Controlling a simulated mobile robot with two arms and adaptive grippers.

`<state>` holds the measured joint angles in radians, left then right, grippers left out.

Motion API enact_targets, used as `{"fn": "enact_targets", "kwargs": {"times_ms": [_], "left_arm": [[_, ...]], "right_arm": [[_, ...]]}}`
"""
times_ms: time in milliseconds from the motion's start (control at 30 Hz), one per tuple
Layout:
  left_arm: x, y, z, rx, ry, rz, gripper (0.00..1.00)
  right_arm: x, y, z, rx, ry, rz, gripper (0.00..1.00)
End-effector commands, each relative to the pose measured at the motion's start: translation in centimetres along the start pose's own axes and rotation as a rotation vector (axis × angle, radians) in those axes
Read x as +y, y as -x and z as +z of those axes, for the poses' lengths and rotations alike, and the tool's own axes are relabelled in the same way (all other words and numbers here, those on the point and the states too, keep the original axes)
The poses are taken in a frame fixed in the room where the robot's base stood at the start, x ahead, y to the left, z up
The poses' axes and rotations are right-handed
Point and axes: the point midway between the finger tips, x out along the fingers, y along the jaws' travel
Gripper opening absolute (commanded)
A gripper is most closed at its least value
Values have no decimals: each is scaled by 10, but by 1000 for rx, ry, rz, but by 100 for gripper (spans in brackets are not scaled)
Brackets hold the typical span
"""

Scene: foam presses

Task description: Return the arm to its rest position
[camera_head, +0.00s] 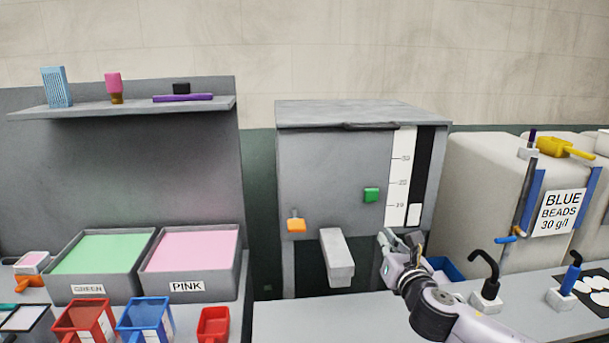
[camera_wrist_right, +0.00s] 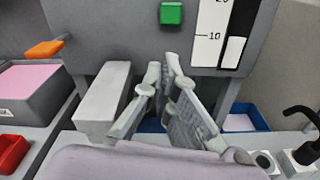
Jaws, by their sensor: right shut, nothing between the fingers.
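My right arm reaches in from the bottom right in the head view. Its gripper (camera_head: 402,240) is shut and empty, in front of the grey press (camera_head: 325,160), near the green button (camera_head: 371,195). In the right wrist view the closed fingers (camera_wrist_right: 168,66) point at the press front, below the green button (camera_wrist_right: 171,13) and right of the grey spout (camera_wrist_right: 103,98). The fingertips look apart from the button; whether they touch the press front I cannot tell. My left gripper is not in view.
A blue tray (camera_head: 445,268) sits behind my right gripper. GREEN (camera_head: 60,288) and PINK (camera_head: 160,288) bins and scoops are at left. The counter front (camera_head: 320,318) is clear.

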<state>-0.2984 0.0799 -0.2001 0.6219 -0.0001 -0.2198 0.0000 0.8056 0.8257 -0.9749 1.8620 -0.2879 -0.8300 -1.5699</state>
Motion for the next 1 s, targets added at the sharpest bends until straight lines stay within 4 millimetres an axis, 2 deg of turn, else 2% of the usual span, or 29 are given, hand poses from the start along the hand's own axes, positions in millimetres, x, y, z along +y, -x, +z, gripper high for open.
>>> {"fn": "enact_targets", "kwargs": {"times_ms": [33, 233, 367, 500, 700, 1000], "left_arm": [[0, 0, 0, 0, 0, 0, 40], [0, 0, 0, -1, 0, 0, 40], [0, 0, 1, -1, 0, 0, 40], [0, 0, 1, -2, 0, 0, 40], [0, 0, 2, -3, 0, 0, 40], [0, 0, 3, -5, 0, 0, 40]], "right_arm": [[11, 11, -26, 46, -118, -3, 0], [33, 67, -113, 216, -716, -135, 0], [34, 113, -161, 302, -1099, -300, 0], [26, 170, -208, 350, -1490, -544, 0], [4, 258, -259, 297, -1945, -966, 0], [-19, 357, -293, 75, -2266, -1446, 0]]}}
